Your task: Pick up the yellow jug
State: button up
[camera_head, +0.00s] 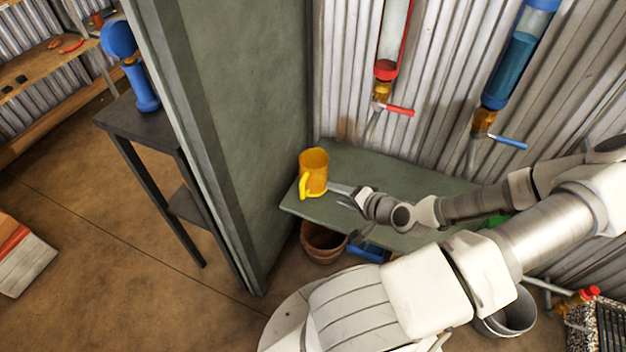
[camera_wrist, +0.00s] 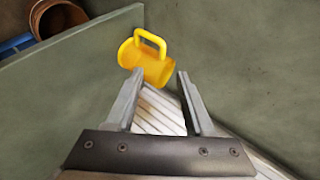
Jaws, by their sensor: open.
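The yellow jug (camera_head: 314,174) stands upright at the left end of the green bench (camera_head: 330,217), close to the green wall panel. In the head view its handle is on its lower left side. My gripper (camera_head: 340,193) is just to the right of the jug. In the wrist view the jug (camera_wrist: 146,62) is just beyond the fingertips, with its handle at the top. My gripper (camera_wrist: 154,82) is open there, with one finger on each side and nothing between them. I cannot tell whether a fingertip touches the jug.
The green panel (camera_head: 225,110) stands close on the jug's left. Two tubes with taps, one red (camera_head: 386,70) and one blue (camera_head: 507,83), hang on the corrugated wall above the bench. A terracotta pot (camera_head: 322,243) and a blue container (camera_head: 367,251) are below the bench.

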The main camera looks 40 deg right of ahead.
jog(key=b, duration=0.3)
send_near(306, 179)
jog(key=f+x, duration=0.1)
jog(key=x, duration=0.4)
jog(key=shift+w+r+b+x, duration=0.15)
jog(key=shift+b+x, duration=0.4)
jog(key=shift+x, duration=0.8)
jog(key=shift+w+r+b+x, duration=0.15)
jog(key=shift+b+x, duration=0.35)
jog(key=shift+x, duration=0.8)
jog(key=shift+s+r, duration=0.1)
grip_shut()
